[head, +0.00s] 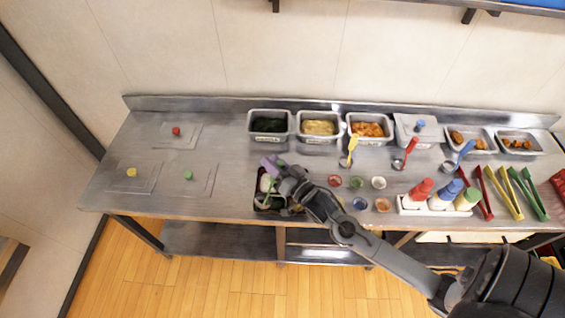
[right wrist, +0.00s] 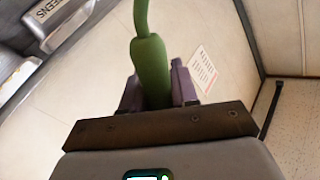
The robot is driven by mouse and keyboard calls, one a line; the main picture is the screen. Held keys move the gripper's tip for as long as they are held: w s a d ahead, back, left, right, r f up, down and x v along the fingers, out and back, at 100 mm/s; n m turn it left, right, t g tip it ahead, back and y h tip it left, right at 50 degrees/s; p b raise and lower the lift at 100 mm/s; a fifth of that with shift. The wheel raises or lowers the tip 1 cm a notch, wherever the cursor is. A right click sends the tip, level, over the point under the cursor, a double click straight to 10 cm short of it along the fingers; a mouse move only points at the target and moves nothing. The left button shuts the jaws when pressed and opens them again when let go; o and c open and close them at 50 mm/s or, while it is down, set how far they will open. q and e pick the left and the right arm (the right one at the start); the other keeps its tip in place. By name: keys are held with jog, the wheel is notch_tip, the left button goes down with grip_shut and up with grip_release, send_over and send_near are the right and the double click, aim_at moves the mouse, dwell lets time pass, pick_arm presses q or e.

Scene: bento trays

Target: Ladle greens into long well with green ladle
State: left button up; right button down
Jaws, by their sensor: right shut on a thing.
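My right gripper (head: 272,165) is shut on the green ladle, whose thick handle (right wrist: 150,70) stands between the fingers in the right wrist view. In the head view the ladle is mostly hidden by the gripper, and its bowl cannot be made out clearly. The gripper is over the back edge of a dark bento tray (head: 258,207) at the table's front edge. My wrist and forearm cover part of the tray, so its long well and contents are hard to tell. The greens pan (head: 269,138), full of dark leaves, stands behind. My left gripper is out of view.
More food pans stand right of the greens, with yellow (head: 351,150), red (head: 404,155) and blue (head: 458,158) ladles before them. Small cups, squeeze bottles (head: 440,197) and tongs (head: 502,192) lie further right. Lids (head: 180,143) lie on the left, with bare table between.

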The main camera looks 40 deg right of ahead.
jog(key=a+r+n+p, duration=0.5)
jog(key=a+p, duration=0.1)
jog(key=p, duration=0.1)
jog(key=shift+w+a+r+n+p, duration=0.15)
jog(key=shift+w+a+n+p, duration=0.05)
jog(key=shift+n+p, duration=0.15)
dwell(0.4)
